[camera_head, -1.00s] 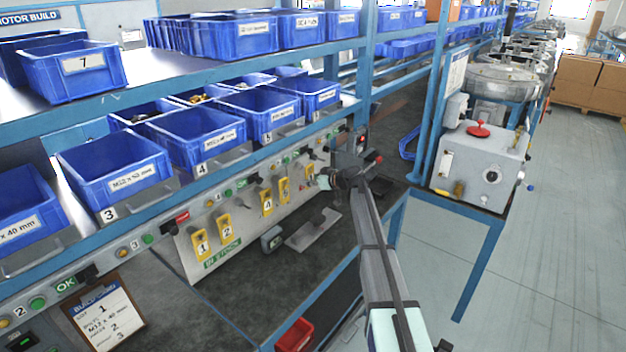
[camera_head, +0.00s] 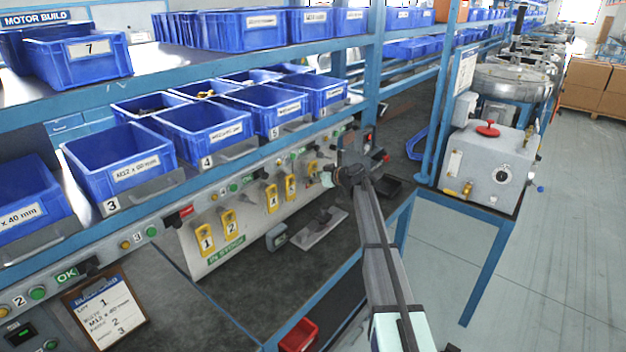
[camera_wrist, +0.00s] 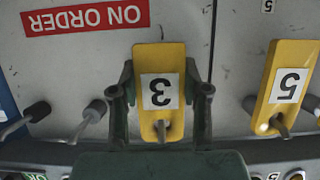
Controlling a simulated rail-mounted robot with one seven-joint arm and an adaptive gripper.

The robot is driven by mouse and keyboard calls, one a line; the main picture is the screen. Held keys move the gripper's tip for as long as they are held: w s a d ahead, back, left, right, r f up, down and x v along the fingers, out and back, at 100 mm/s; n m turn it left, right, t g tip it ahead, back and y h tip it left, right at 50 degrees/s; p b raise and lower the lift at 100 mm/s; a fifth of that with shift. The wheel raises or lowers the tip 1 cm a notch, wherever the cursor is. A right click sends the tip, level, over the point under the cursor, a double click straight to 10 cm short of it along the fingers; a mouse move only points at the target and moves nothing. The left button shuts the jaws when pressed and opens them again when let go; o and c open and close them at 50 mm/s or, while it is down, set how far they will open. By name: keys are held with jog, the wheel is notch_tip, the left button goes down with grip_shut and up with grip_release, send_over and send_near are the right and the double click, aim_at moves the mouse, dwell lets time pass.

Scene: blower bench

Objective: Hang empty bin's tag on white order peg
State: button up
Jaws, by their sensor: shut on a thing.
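In the wrist view, where the board appears upside down, my gripper (camera_wrist: 160,95) has its fingers shut on the sides of the yellow tag 3 (camera_wrist: 150,65). A grey peg end shows at the tag's hole; whether the tag's weight is on it I cannot tell. Yellow tag 5 (camera_wrist: 290,80) hangs to the right. A red ON ORDER label (camera_wrist: 85,17) is at upper left, with bare dark-tipped pegs (camera_wrist: 97,108) below it. In the head view my gripper (camera_head: 326,178) is at the board's right part. Bin 3 (camera_head: 120,160) shows only bare blue inside.
Tags 1 (camera_head: 205,238), 2 (camera_head: 229,222) and 4 (camera_head: 271,198) hang on the board above the IN STOCK label (camera_head: 226,250). The bin shelf overhangs the board. A grey machine box (camera_head: 488,168) stands right of my arm. The dark bench top is mostly clear.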

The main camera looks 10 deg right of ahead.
dwell(0.4)
jog(key=o, duration=1.2)
jog(key=shift+s, duration=0.1)
